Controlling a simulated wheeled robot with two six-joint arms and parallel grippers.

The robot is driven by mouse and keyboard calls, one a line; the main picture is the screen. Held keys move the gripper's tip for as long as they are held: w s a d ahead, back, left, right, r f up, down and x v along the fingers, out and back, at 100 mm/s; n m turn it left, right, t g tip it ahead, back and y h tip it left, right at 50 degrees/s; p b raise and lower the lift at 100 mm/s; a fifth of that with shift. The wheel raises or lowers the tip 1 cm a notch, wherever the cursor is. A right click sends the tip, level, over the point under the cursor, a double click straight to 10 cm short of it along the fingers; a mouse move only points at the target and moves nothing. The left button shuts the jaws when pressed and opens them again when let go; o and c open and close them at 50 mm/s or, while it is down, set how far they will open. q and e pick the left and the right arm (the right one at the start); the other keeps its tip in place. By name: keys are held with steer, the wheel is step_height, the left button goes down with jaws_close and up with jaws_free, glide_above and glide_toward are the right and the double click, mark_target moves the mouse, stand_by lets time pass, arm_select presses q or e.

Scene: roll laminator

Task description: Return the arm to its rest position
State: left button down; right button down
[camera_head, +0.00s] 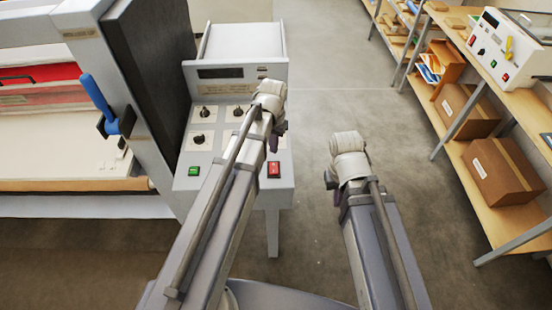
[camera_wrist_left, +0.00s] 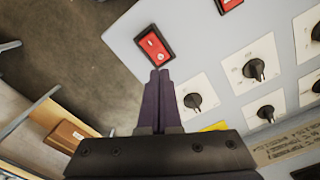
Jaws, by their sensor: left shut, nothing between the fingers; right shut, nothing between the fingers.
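My left arm reaches over the laminator's control panel (camera_head: 180,182) in the head view. My left gripper (camera_head: 275,143) points down at the panel's right side, above the red switch (camera_head: 273,169). In the left wrist view, its dark fingers (camera_wrist_left: 159,75) are shut and empty. Their tips appear just beside the red rocker switch (camera_wrist_left: 154,46); I cannot tell whether they touch it. My right arm extends forward over open floor, and its gripper (camera_head: 331,181) is partly hidden behind the wrist; it is apart from the panel.
The panel has several black knobs (camera_head: 198,139) and a green switch (camera_head: 194,171). The laminator's side frame (camera_head: 150,90) with a blue lever (camera_head: 97,95) stands at left. Wooden shelves (camera_head: 490,205) with cardboard boxes (camera_head: 505,170) line the right. The floor between is clear.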

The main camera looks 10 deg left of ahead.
arm_select(q)
steer(key=s+d+f+m+y+b, duration=0.1)
steer(key=s+d+f+b, duration=0.9)
steer(key=s, duration=0.4)
steer(key=shift+s+d+f+b, duration=0.15)
steer(key=shift+d+f+b, duration=0.05)
steer(key=shift+f+b, duration=0.35)
